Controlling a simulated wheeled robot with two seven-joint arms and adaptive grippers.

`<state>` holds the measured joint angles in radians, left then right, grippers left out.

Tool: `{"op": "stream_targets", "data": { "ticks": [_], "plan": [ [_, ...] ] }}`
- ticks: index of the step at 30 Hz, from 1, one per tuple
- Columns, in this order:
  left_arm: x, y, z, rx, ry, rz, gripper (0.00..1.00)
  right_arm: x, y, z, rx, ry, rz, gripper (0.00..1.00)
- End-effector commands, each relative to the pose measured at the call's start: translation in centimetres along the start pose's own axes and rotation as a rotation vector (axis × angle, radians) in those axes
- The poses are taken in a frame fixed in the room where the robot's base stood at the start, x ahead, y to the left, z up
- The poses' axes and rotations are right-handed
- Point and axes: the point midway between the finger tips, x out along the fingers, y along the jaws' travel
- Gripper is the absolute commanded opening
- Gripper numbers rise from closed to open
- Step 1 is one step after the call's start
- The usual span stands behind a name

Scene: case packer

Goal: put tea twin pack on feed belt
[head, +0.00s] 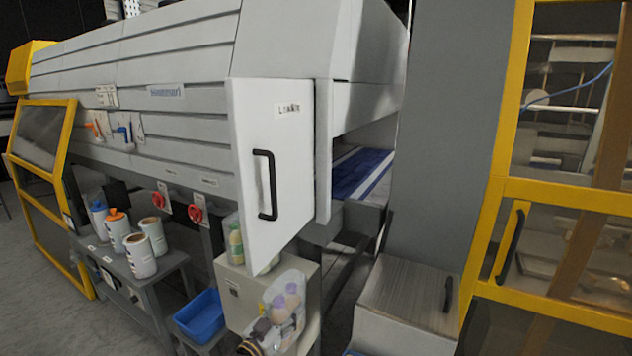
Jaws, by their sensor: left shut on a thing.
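A clear-wrapped pack of purple-capped bottles (285,306), which looks like the tea twin pack, is at the bottom centre, tilted. My left gripper (262,330) is at its lower left, shut on it; the fingers are small, dark and partly hidden. The pack is in front of a grey box, below the open white loading door (245,150). The blue feed belt (362,174) shows inside the machine opening, behind and right of the door, above and apart from the pack. My right gripper is not in view.
A grey cabinet (415,295) and column (435,130) stand right of the opening. A yellow-framed guard (560,190) is at the right. A side table with several canisters (140,255) and a blue bin (200,316) are at the left. The grey box (238,300) stands under the door.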

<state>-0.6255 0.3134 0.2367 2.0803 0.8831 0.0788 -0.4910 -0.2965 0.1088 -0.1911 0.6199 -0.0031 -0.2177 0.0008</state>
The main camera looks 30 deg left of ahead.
Motion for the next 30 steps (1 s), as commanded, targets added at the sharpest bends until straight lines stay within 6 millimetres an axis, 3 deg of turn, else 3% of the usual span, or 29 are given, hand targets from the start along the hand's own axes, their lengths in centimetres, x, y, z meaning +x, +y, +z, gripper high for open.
{"op": "stream_targets", "data": {
  "ticks": [21,30],
  "plan": [
    [0.0,13.7,-1.8,-0.005,0.005,0.05,0.08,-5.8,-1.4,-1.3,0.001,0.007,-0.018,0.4],
    [0.0,17.4,-2.7,-0.003,0.003,0.067,0.08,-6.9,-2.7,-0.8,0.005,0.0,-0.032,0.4]
  ]
}}
